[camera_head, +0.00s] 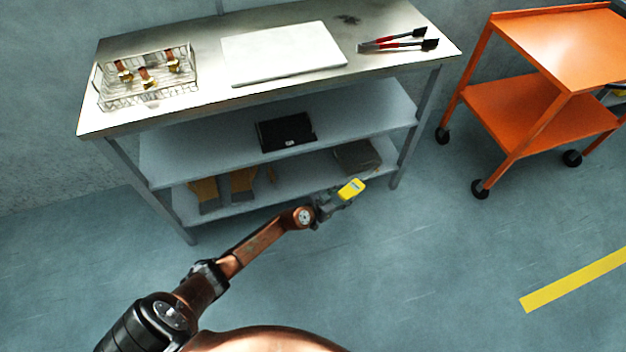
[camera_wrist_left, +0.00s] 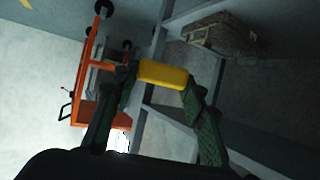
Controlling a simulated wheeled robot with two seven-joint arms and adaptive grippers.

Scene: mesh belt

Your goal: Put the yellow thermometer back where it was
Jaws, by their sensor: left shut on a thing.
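The yellow thermometer (camera_head: 351,189) is held by my left gripper (camera_head: 335,201) in front of the lower shelves of the metal table. In the left wrist view the yellow thermometer (camera_wrist_left: 163,74) sits between the two fingertips of the left gripper (camera_wrist_left: 160,82), which is shut on it. It appears clear of the shelves and in the air. The metal table (camera_head: 200,30) has a top and two lower shelves. My right gripper does not show in either view.
The top holds a wire rack (camera_head: 147,100) with several small items, a white board (camera_head: 283,52) and red-handled tongs (camera_head: 398,44). The middle shelf bears a black device (camera_head: 286,132). An orange cart (camera_head: 540,105) stands right.

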